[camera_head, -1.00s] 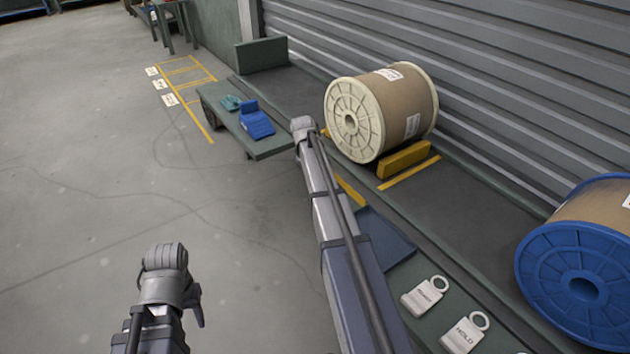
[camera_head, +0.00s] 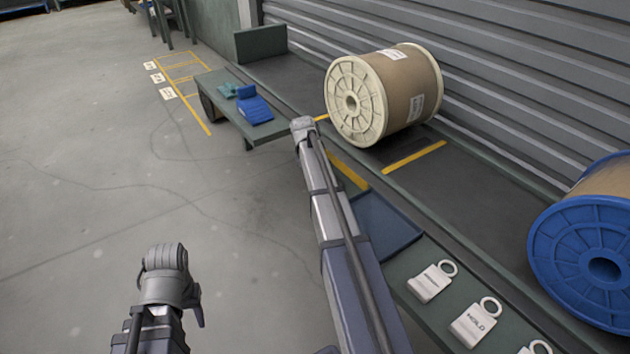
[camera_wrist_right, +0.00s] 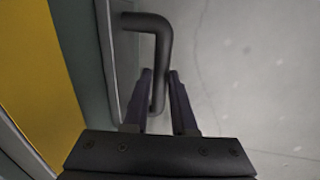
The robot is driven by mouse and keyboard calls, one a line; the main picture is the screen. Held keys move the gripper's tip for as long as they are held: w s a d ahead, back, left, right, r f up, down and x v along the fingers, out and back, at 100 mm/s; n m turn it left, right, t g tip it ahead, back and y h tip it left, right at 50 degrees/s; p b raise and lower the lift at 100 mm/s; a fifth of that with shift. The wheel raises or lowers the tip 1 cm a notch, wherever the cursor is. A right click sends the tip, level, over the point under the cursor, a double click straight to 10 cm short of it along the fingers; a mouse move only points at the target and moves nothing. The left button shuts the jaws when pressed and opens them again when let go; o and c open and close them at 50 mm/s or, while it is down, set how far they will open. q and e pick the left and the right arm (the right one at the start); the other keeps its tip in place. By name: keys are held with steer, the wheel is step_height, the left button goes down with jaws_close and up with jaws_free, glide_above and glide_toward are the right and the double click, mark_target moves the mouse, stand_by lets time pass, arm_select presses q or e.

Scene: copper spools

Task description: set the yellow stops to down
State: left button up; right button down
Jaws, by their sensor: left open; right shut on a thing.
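A yellow bar (camera_head: 414,157) lies flat on the dark bench in front of the cream spool (camera_head: 384,95). No raised yellow block shows beside that spool. Another yellow strip (camera_head: 348,171) shows at the bench's front side, partly behind my right arm. In the right wrist view, my right gripper (camera_wrist_right: 160,80) is shut on a dark bent handle (camera_wrist_right: 152,25). A yellow surface (camera_wrist_right: 35,75) lies left of it. In the head view my right fingers are hidden beyond the wrist. My left gripper (camera_head: 197,310) is open and empty over the floor at lower left.
A blue spool (camera_head: 585,255) stands at right on the bench. White padlock-shaped tags (camera_head: 474,325), one reading HOLD, lie on the green front ledge. A green cart (camera_head: 240,125) with a blue item (camera_head: 253,106) stands beyond my right wrist.

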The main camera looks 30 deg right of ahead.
steer(key=c, duration=0.7)
jaws_free()
steer(key=shift+f, duration=0.1)
steer(key=r+p, duration=0.2)
steer(key=a+r+p, duration=0.1)
steer(key=r+p, duration=0.4)
steer(key=shift+a+r+p, duration=0.25)
steer(key=shift+r+p, duration=0.1)
